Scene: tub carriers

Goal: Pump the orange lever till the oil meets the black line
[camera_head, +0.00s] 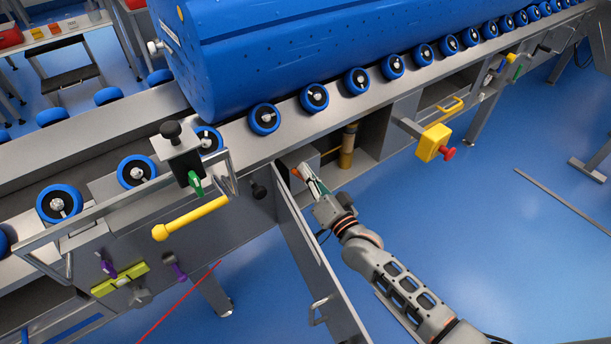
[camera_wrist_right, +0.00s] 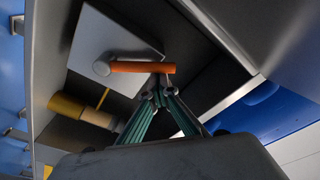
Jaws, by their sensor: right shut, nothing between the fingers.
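The orange lever (camera_wrist_right: 142,67) sticks out from a pale round pivot on a light grey box inside an open cabinet. In the head view only a small orange bit (camera_head: 296,172) of it shows. My right gripper (camera_head: 305,175) reaches into the cabinet. In the wrist view its green fingers (camera_wrist_right: 158,88) are shut and empty, tips just by the lever's free end; I cannot tell if they touch. An amber cylinder (camera_head: 347,148), seemingly the oil gauge, stands behind; it also shows in the wrist view (camera_wrist_right: 65,107). I cannot make out a black line on it. My left gripper is out of view.
The cabinet door (camera_head: 318,262) hangs open left of my right arm. A yellow box with a red button (camera_head: 433,143) juts out to the right. A yellow handle (camera_head: 190,218) sticks out left. Above runs a roller conveyor with a blue tub (camera_head: 300,50). The blue floor right is mostly clear.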

